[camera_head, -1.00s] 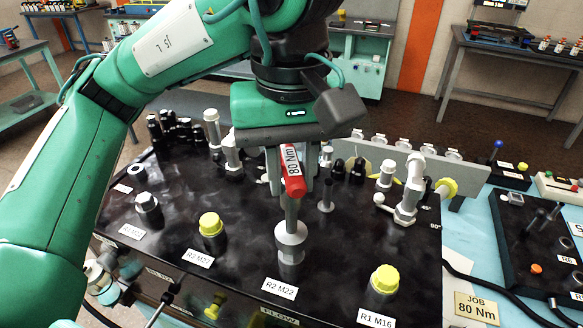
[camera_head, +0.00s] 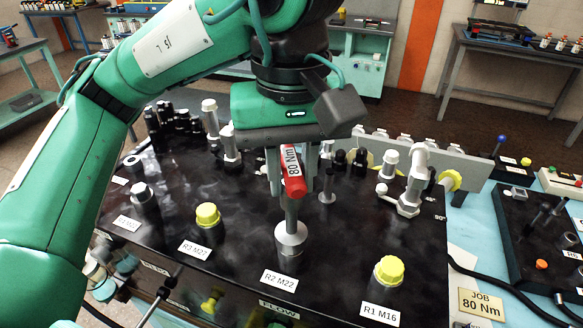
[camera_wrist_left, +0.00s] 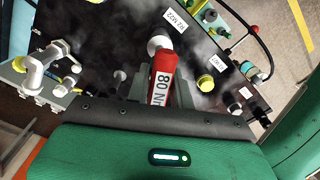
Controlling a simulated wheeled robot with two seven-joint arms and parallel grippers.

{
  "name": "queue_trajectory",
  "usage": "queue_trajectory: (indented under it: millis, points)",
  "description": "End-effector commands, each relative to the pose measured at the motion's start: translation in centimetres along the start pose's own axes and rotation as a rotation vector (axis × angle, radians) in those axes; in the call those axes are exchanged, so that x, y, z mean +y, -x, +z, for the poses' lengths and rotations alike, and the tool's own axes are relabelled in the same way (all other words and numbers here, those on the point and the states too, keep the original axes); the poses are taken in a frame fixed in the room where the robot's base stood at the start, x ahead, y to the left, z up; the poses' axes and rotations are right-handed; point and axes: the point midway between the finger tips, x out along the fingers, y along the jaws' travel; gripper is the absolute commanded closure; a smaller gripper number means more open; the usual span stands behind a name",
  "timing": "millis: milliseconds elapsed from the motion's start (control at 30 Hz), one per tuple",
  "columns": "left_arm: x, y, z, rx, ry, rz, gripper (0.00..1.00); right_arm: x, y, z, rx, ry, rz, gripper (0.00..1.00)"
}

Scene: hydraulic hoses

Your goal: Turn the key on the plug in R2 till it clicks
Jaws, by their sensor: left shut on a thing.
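My left gripper (camera_head: 292,172) is shut on a key with a red sleeve marked 80 Nm (camera_head: 292,182). The key stands upright on the black panel behind the R2 M22 label (camera_head: 279,281). Its round grey socket (camera_head: 291,234) sits over the R2 plug, which it mostly hides. Whether the socket is fully seated I cannot tell. In the left wrist view the red key (camera_wrist_left: 162,78) lies between the fingers, its pale socket (camera_wrist_left: 158,44) at the far end. My right gripper is not in view.
Yellow-capped ports stand at R3 (camera_head: 207,215) and R1 (camera_head: 389,270) on either side. A grey elbow fitting (camera_head: 411,190) rises at the right rear. Black and grey posts (camera_head: 180,128) crowd the left rear. A JOB 80 Nm sign (camera_head: 481,304) stands at the right.

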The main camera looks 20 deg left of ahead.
Motion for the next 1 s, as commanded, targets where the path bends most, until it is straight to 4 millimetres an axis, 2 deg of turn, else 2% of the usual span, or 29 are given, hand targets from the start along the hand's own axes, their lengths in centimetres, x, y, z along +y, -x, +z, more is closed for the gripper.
queue_trajectory:
  millis: [200,233,333,367,767,1000]
  points:
    - [0.0,-0.7,0.0,0.000,0.000,0.001,1.00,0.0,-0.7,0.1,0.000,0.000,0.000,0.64]
    - [0.0,-0.5,0.0,0.000,0.000,0.001,0.73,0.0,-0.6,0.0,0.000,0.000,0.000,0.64]
    - [0.0,-0.5,0.0,0.000,0.000,0.000,0.54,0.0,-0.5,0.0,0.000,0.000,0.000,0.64]
    - [0.0,-0.5,0.0,0.000,0.000,0.000,0.52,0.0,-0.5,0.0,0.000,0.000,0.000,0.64]
    - [0.0,-0.5,0.0,0.000,0.000,0.000,0.52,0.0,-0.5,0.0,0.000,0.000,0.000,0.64]
    - [0.0,1.2,-0.1,0.003,0.002,0.002,0.52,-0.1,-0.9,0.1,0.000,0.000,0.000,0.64]
